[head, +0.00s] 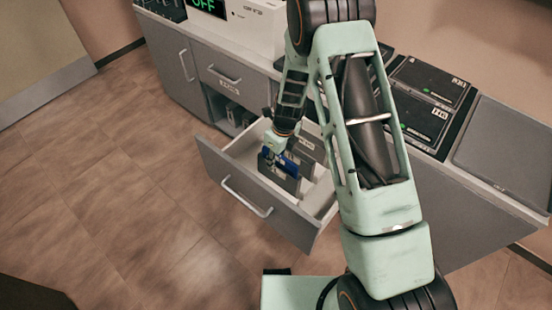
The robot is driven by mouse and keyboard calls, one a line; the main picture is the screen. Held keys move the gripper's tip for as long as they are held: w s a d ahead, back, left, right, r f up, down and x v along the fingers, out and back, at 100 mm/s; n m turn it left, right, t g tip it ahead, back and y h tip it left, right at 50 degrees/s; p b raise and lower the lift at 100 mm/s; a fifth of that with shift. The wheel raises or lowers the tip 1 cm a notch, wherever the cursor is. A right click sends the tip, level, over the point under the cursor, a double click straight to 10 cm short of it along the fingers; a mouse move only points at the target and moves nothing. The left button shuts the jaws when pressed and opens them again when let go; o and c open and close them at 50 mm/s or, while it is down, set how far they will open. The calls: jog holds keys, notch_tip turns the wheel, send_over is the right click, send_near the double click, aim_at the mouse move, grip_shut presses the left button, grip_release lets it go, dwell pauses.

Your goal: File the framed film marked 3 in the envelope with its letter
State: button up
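My gripper (273,152) reaches down into an open drawer (258,205) in the grey cabinet. A dark blue piece (287,163) shows right at its fingers, and a flat grey upright piece (279,181) stands just below it in the drawer. I cannot tell whether the fingers are closed on either one. More grey upright pieces (309,148) stand behind in the drawer. Two black flat cases with white labels, the rear one (433,78) and the front one (424,121), lie on the counter. No mark 3 can be read, and neither the film nor its envelope can be told for sure.
A white machine (247,27) with a green "OFF" display stands on the counter at the back. A grey flat panel (505,150) lies on the counter at right. The wooden floor (110,210) at left is clear.

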notch_tip(320, 180, up, 12)
jog(key=s+d, duration=0.1)
jog(key=shift+d, duration=0.2)
dwell(0.3)
dwell(0.4)
notch_tip(320, 180, up, 6)
jog(key=p, duration=0.6)
send_over(280, 169)
jog(key=shift+s+f, duration=0.1)
jog(key=shift+s, duration=0.1)
